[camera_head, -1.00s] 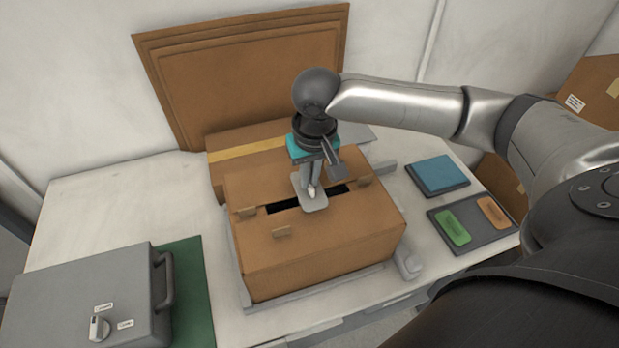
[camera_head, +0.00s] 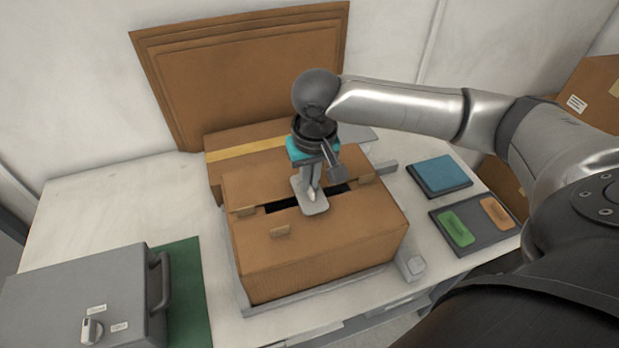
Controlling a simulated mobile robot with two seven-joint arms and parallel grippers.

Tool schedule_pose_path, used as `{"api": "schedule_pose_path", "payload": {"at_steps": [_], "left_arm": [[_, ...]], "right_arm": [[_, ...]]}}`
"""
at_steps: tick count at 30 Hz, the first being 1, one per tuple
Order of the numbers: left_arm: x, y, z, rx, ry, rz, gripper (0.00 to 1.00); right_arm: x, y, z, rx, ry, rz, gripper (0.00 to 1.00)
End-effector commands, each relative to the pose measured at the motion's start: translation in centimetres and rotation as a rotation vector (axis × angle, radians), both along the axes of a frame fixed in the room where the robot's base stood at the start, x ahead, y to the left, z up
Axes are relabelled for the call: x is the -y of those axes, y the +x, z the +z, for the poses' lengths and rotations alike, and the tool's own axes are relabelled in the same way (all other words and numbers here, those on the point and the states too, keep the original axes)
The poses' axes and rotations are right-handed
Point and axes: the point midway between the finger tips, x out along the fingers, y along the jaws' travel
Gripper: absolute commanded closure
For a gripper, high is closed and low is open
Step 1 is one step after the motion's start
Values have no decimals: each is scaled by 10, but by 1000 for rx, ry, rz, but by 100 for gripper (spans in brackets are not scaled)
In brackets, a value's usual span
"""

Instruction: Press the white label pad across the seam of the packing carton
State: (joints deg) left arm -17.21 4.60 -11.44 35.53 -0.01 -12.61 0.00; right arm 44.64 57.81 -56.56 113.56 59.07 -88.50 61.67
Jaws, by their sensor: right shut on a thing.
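The brown packing carton (camera_head: 320,252) sits in the middle of the table, with a dark seam slot (camera_head: 283,204) across its top. The white label pad (camera_head: 315,208) is a small pale plate at the slot, under my right gripper. My right gripper (camera_head: 311,190) points down from above, shut on the pad's upright grip. The pad lies over the middle of the slot and seems to touch the carton top, though the exact contact cannot be told. My left gripper is not in view.
A grey case (camera_head: 80,290) stands on a green mat (camera_head: 190,290) at the left. A blue pad (camera_head: 438,173) and a tray (camera_head: 485,234) with green and orange blocks lie at the right. Another taped carton (camera_head: 230,155) stands behind. The table's back left is clear.

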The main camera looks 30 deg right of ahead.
Motion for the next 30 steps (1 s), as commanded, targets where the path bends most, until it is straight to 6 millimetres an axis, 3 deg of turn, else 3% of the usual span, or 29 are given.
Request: {"api": "schedule_pose_path", "payload": {"at_steps": [30], "left_arm": [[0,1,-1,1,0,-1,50]], "right_arm": [[0,0,-12,0,0,0,100]]}}
